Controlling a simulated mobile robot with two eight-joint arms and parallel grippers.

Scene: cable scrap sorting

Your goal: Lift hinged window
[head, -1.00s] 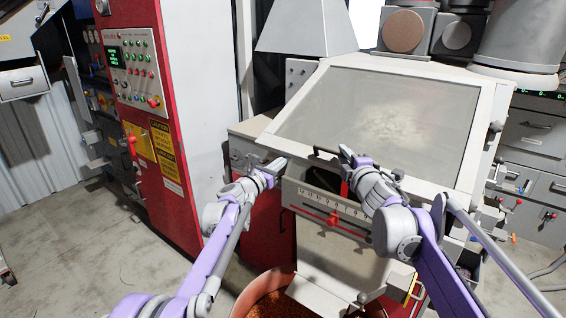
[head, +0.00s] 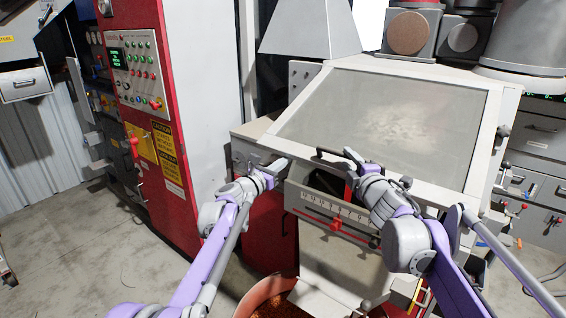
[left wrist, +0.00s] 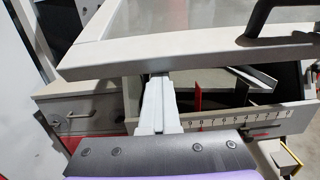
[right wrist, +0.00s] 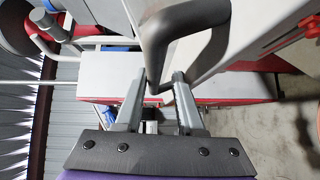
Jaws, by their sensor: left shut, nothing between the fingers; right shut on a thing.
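The hinged window (head: 385,118) is a grey translucent pane in a pale frame on the sloping machine front. In the left wrist view its lower frame bar (left wrist: 190,47) stands above the machine box, with a gap showing between them. My right gripper (head: 348,152) is shut on the window's black handle (head: 326,154); the right wrist view shows the handle (right wrist: 187,28) at its fingertips (right wrist: 163,82). My left gripper (head: 281,163) is shut and empty at the bar's left part. Its fingertips (left wrist: 158,80) reach the bar's lower edge; contact is not clear.
A scale panel with a red pointer (head: 335,224) lies below the window. A red cabinet (head: 150,140) with buttons stands at left. A tub of copper-coloured scrap (head: 262,300) sits on the floor below. Drawers (head: 540,140) stand at right.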

